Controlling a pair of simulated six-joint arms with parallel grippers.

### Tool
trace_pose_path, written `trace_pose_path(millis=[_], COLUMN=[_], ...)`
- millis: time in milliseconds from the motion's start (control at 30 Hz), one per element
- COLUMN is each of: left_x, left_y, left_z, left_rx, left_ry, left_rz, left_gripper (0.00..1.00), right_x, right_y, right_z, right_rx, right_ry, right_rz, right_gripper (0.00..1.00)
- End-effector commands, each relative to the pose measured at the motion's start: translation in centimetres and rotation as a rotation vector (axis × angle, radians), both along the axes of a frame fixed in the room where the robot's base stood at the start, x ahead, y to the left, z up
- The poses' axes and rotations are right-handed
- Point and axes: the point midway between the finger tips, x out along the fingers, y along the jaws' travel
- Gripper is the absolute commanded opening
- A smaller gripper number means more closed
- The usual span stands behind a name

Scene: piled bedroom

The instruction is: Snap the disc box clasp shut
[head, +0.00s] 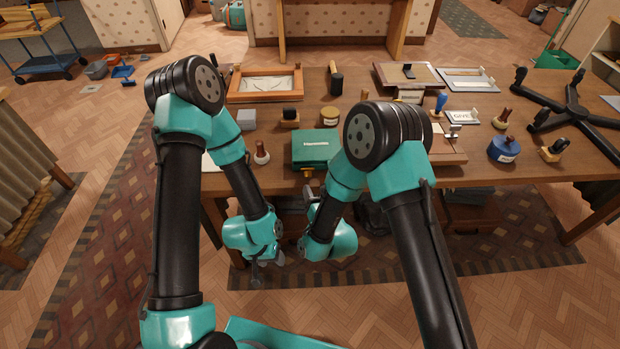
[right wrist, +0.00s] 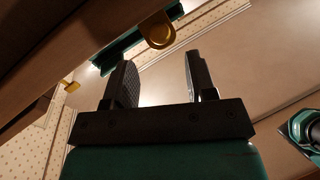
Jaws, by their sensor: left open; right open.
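The disc box (head: 316,146) is a green box with a pale label, near the table's front edge in the head view. In the right wrist view its green edge (right wrist: 118,54) shows at the top, with a yellow rounded clasp (right wrist: 159,31) sticking out from it. Whether the clasp is latched cannot be told. My right gripper (right wrist: 160,78) is open and empty, its fingertips just short of the clasp. In the head view the right gripper (head: 308,194) is below the box, in front of the table edge. My left gripper (head: 256,272) is lower left, small and partly hidden, away from the box.
The wooden table (head: 550,165) holds a wooden-handled stamp (head: 262,153) left of the box, a round tin (head: 330,116) behind it and a framed tray (head: 265,84) further back. My right arm covers the area right of the box. A second yellow piece (right wrist: 71,86) shows in the right wrist view.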

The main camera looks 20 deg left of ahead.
Motion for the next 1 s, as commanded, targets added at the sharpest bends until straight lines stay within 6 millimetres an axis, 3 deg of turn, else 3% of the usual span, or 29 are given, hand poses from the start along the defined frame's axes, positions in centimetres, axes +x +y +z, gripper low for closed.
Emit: trace_pose_path(millis=[300,733,1000], left_x=[0.0,0.0,0.0], left_y=[0.0,0.0,0.0], left_z=[0.0,0.0,0.0], left_rx=[0.000,0.000,0.000], left_ry=[0.000,0.000,0.000], left_rz=[0.000,0.000,0.000], left_gripper=[0.54,0.54,0.54], right_x=[3.9,4.7,4.7], right_y=[2.6,3.2,3.2], right_z=[0.0,0.0,0.0], right_rx=[0.001,0.000,0.000], right_ry=[-0.001,0.000,0.000], right_rz=[0.000,0.000,0.000], right_gripper=[0.51,0.51,0.25])
